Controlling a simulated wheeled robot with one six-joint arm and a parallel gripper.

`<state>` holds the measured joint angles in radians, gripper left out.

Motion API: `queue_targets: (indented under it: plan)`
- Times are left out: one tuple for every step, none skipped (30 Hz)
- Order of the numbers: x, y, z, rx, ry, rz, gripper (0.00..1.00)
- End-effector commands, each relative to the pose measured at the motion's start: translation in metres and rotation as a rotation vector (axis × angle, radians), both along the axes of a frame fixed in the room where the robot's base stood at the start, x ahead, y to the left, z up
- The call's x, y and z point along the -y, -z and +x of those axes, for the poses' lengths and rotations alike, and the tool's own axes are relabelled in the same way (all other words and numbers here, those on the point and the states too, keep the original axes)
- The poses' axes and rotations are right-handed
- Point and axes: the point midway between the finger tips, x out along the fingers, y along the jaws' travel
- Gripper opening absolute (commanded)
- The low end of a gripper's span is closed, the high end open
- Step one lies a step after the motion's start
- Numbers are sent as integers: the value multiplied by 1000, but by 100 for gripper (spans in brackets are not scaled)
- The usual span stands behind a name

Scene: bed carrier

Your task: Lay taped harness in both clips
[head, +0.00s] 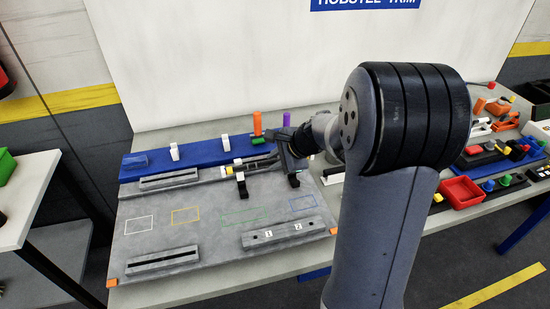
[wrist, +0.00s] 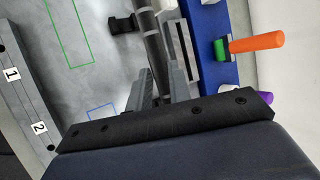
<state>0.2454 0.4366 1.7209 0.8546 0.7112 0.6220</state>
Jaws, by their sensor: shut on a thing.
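The taped harness (wrist: 150,48) is a dark grey cable with lighter tape bands. In the head view it runs left from my gripper (head: 272,160) to a pale, yellowish end (head: 229,170). My gripper's fingers (wrist: 160,88) are shut on the harness in the wrist view. One black clip (head: 241,187) stands on the grey board near the harness's left part; the wrist view shows a black clip (wrist: 122,23) right beside the cable. I cannot tell whether the cable is seated in it. A second black clip (head: 294,180) stands below and right of my gripper.
The grey board (head: 150,245) carries coloured outlines and a raised bar marked 1 and 2 (head: 285,233). A blue strip (head: 135,172) behind holds white pegs, an orange-handled tool (head: 257,123) and a purple one (head: 287,118). A red tray (head: 461,191) stands right.

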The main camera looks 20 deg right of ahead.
Motion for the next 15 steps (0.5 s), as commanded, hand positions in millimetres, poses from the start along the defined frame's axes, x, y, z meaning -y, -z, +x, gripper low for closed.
queue_targets:
  plan:
    - [0,0,0,0,0,0,0]
    - [0,-1,0,-1,0,0,0]
    - [0,-1,0,-4,1,0,0]
    - [0,-1,0,-6,1,0,0]
    - [0,-2,0,-8,2,1,0]
    - [0,2,0,-10,2,1,0]
    - [0,5,0,-10,2,1,0]
    - [0,7,0,-9,2,2,0]
    - [0,10,0,-9,2,2,0]
    - [0,13,0,-9,2,2,0]
    - [0,16,0,-9,2,2,0]
    - [0,20,0,-8,2,1,0]
    - [0,23,0,-8,2,1,0]
    - [0,27,0,-8,2,1,0]
    - [0,31,0,-8,2,1,0]
